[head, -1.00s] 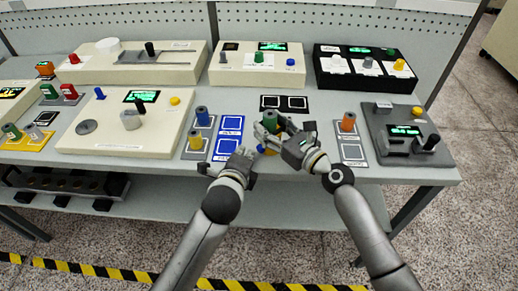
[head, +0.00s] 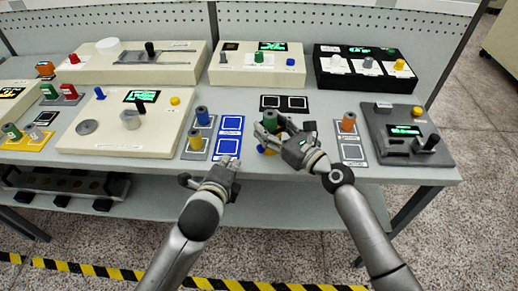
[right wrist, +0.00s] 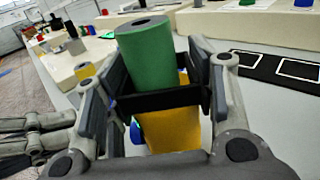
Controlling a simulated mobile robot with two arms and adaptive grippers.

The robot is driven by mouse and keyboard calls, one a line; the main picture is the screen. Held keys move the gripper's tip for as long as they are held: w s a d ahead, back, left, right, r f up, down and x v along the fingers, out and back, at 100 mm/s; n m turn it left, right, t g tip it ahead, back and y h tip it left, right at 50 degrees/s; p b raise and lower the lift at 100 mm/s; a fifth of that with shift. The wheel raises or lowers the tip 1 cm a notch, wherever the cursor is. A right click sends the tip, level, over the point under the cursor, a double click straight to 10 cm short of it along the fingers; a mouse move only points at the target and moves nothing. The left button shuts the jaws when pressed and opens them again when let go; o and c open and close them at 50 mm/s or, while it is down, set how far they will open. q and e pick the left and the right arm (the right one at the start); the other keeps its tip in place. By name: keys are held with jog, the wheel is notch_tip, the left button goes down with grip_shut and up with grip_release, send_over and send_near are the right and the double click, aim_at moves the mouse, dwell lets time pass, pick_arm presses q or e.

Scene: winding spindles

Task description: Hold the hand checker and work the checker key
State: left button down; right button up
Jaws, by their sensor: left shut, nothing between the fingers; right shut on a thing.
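The hand checker has a green cylindrical top (right wrist: 147,55) and a yellow lower body (right wrist: 170,115). A bit of a blue part (right wrist: 136,132), perhaps the checker key, shows at its left side in the right wrist view. My right gripper (head: 272,134) is shut around the checker and holds it upright near the table's front edge. In the head view the green top (head: 269,121) shows between the fingers and most of the body is hidden. My left gripper (head: 224,170) is shut and empty, apart from the checker, to its left at the table edge.
A black mat (head: 284,103) lies behind. A grey mat with an orange cylinder (head: 348,123) and a grey device (head: 405,132) stand right.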

jog(key=o, duration=1.2)
